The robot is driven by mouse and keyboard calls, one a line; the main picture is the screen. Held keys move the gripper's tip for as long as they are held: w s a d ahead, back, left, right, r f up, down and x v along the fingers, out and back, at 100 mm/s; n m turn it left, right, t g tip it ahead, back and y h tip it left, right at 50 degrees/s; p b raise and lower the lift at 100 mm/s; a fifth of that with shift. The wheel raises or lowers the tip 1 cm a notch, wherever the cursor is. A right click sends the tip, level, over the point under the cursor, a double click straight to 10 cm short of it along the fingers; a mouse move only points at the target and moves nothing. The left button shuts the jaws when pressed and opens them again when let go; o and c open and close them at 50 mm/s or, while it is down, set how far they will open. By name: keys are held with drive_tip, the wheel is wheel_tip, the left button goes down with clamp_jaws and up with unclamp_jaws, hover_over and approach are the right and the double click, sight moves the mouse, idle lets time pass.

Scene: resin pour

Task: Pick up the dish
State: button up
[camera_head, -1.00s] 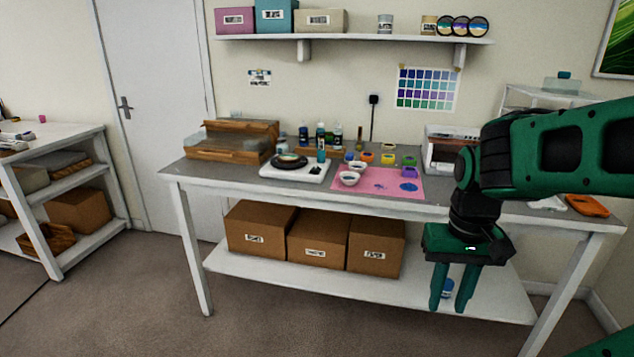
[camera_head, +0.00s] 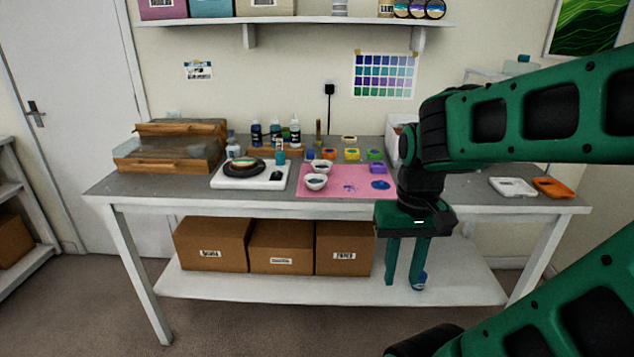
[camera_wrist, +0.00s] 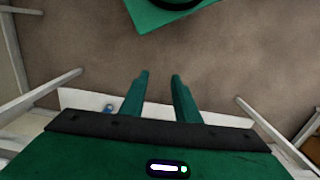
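A dark round dish (camera_head: 244,168) sits on a white slab (camera_head: 222,180), perhaps a scale, on the grey-topped table (camera_head: 120,183). Two small white bowls, a front one (camera_head: 316,184) and one behind it (camera_head: 322,169), stand on the pink mat (camera_head: 345,191); I cannot tell which of these is the task's dish. My gripper (camera_head: 404,282) points down with its fingers apart and empty. It is in front of the table, below the tabletop, right of all of them. The wrist view shows the open fingers (camera_wrist: 159,76) over the floor, with no dish in sight.
Several coloured cups and bottles (camera_head: 294,132) stand behind the bowls. A wooden-edged case (camera_head: 170,148) is at the left. A white tray (camera_head: 512,187) and orange tray (camera_head: 553,188) lie at the right.

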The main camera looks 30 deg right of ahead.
drive_tip(key=shift+d, duration=0.3)
drive_tip(key=shift+w, duration=0.1)
drive_tip(key=m+t+y, duration=0.1)
drive_tip(key=m+t, duration=1.3)
drive_tip(key=m, duration=1.1)
approach(307, 182)
drive_tip(key=x, duration=0.8)
drive_tip(key=shift+w+d+f, duration=0.2)
drive_tip(key=shift+w, duration=0.05)
clamp_jaws()
